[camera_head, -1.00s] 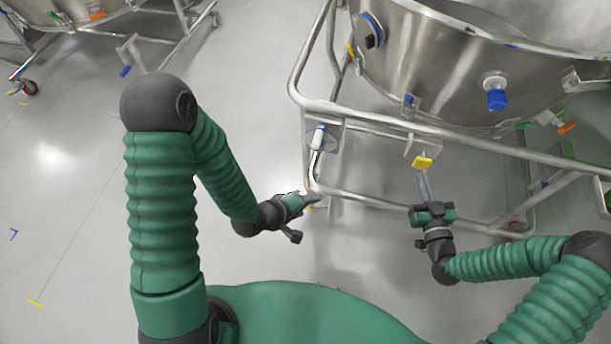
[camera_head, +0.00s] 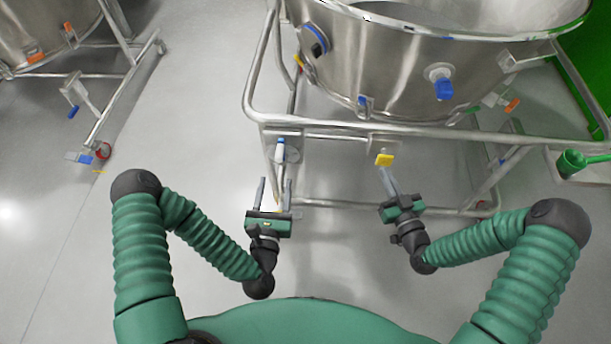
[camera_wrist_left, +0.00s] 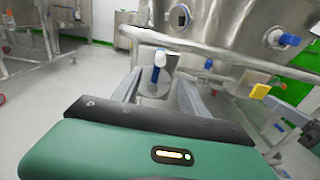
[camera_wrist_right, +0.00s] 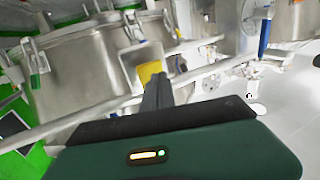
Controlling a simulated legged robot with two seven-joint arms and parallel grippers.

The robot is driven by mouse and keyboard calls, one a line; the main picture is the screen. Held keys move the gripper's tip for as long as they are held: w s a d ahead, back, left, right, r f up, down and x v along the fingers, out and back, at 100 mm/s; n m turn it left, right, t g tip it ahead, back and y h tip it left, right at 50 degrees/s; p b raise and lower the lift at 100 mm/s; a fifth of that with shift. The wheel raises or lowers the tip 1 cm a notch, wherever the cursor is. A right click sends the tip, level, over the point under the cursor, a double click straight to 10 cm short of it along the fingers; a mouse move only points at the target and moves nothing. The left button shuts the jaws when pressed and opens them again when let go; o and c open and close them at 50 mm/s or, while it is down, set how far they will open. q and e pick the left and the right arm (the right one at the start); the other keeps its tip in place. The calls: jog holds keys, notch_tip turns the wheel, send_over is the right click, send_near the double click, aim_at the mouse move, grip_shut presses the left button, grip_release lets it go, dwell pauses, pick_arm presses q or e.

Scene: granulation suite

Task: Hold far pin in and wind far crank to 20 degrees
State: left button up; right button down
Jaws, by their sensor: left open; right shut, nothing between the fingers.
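The crank (camera_head: 280,150), with a white and blue handle, is on the stand's lower left, below the top rail. It also shows in the left wrist view (camera_wrist_left: 159,60). My left gripper (camera_head: 275,183) is open and points at it; in the left wrist view the handle appears between the spread fingers, beyond them. The yellow pin head (camera_head: 384,160) is on a plate under the rail, right of the crank. My right gripper (camera_head: 387,174) is shut and empty, its tips at the pin head. In the right wrist view the tips overlap the yellow pin (camera_wrist_right: 149,72); contact is unclear.
The steel vessel (camera_head: 400,65) stands on a tubular frame whose top rail (camera_head: 350,126) runs above both grippers. A blue-tipped valve (camera_head: 443,88) sticks out from the vessel. Another stand (camera_head: 115,95) is at left. Grey floor between them is clear.

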aim_at(279, 156)
pick_arm(q)
jog(key=w, duration=0.9)
jog(key=shift+w+r, duration=0.35)
jog(key=shift+r, duration=0.05)
dwell(1.2)
jog(key=shift+c, duration=0.3)
pick_arm(e)
jog(key=shift+w, duration=2)
pick_arm(q)
grip_shut()
